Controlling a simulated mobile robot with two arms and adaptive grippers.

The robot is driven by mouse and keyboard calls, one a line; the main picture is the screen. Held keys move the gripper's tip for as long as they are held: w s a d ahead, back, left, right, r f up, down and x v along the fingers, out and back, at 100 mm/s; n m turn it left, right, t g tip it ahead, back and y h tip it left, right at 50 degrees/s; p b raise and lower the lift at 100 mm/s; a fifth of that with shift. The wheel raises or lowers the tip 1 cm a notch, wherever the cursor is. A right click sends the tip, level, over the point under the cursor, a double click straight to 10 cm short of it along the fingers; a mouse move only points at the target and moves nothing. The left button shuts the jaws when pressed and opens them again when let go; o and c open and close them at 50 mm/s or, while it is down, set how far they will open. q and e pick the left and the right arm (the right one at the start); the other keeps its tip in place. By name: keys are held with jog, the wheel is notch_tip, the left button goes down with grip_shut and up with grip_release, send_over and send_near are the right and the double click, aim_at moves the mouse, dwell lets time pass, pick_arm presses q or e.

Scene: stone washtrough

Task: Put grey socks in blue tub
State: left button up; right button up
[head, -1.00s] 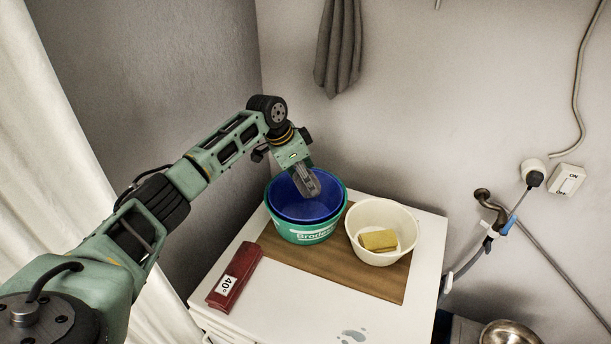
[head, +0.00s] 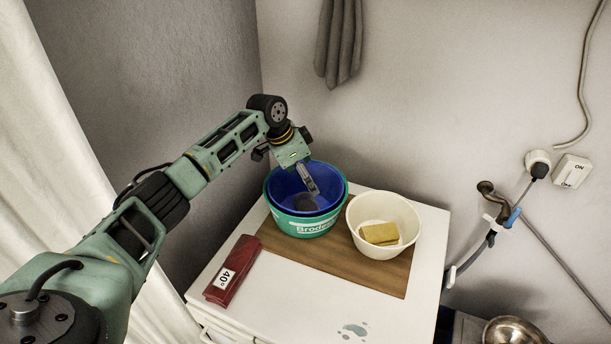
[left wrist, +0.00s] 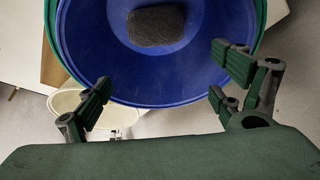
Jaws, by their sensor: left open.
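The blue tub (head: 333,187) sits nested inside a green tub (head: 306,229) with white lettering, on the brown board. The grey socks (head: 304,202) show as a dark grey bundle at the bottom of the blue tub. In the left wrist view the bundle (left wrist: 157,25) lies on the floor of the blue tub (left wrist: 95,45). My left gripper (head: 312,188) is over the blue tub, its fingers pointing down into it. My right gripper is not in view.
A cream bowl (head: 402,212) with a yellow sponge (head: 380,234) stands close right of the tubs. A red folded cloth marked 40° (head: 232,270) lies front left. The white top (head: 290,305) is mostly clear in front. A grey cloth (head: 338,45) hangs on the wall.

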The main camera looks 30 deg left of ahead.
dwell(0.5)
pick_arm(q)
notch_tip(320, 180, up, 7)
jog(key=p, duration=0.6)
jog(key=shift+p, duration=0.4)
jog(key=shift+s+f, duration=0.1)
